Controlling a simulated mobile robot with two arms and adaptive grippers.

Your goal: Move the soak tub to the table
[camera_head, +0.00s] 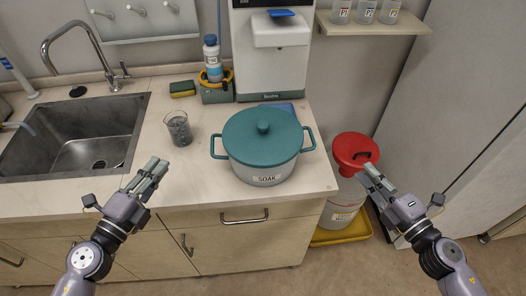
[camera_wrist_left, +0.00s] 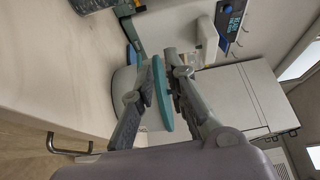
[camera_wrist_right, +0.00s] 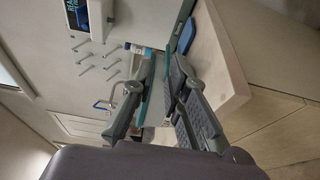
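The soak tub (camera_head: 263,172) stands upright on the counter (camera_head: 205,180), right of the glass beaker. It has a teal lid with a knob, teal side handles and a SOAK label. My left gripper (camera_head: 157,167) is left of and in front of the tub, apart from it. Its fingers (camera_wrist_left: 162,58) are parted, with the tub showing beyond them in the left wrist view. My right gripper (camera_head: 372,172) is right of the tub, in front of the red-lidded bin in the picture. Its fingers (camera_wrist_right: 165,60) are parted and empty. No separate table is identifiable.
A beaker (camera_head: 178,128) stands left of the tub, with the sink (camera_head: 75,135) further left. A white dispenser (camera_head: 272,60) and a bottle caddy (camera_head: 217,90) stand behind. The red-lidded bin (camera_head: 346,205) sits in a yellow tray (camera_head: 342,233). Counter front left is clear.

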